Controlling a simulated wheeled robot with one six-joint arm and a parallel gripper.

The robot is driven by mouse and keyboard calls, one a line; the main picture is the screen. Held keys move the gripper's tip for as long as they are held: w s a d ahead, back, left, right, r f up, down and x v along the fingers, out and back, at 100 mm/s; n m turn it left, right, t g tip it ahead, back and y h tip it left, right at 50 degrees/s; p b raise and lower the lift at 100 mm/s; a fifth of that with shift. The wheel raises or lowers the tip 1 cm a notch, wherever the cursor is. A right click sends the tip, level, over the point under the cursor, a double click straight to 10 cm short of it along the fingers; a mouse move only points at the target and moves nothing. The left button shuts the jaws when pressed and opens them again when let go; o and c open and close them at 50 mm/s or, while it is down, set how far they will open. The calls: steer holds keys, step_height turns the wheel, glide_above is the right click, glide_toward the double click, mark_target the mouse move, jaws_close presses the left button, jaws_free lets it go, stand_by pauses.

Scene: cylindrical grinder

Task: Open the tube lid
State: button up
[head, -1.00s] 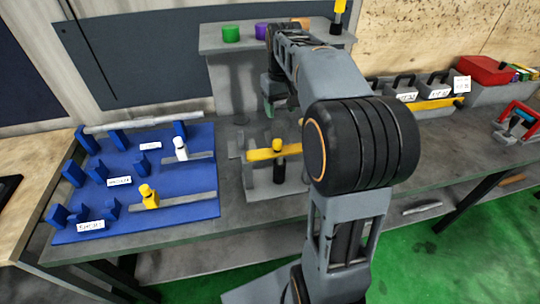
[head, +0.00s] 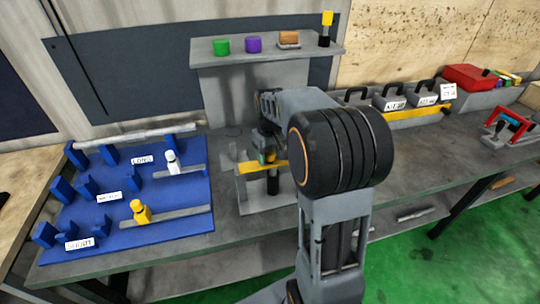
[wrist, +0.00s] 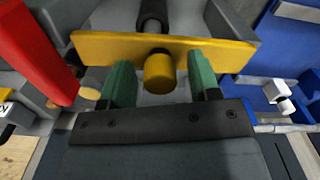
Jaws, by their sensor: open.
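A grey stand (head: 246,192) on the bench carries a yellow bar (head: 246,167) and a black cylindrical part (head: 273,184) below it. In the wrist view, a round yellow knob (wrist: 159,72) sits in front of the yellow bar (wrist: 95,45), with a dark cylinder (wrist: 152,15) beyond it. I cannot tell for sure whether this knob is the tube lid. My gripper (wrist: 161,84) is open, with one green fingertip on each side of the knob. Gaps show between fingers and knob. In the head view my arm partly hides the stand and my gripper (head: 266,156).
A shelf (head: 205,47) behind holds a green cylinder (head: 221,46), a purple cylinder (head: 253,45) and a yellow-topped black tube (head: 326,30). Grey boxes (head: 388,112) stand right.

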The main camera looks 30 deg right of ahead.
steer(key=shift+f, duration=0.3)
jaws_close()
stand_by(0.5)
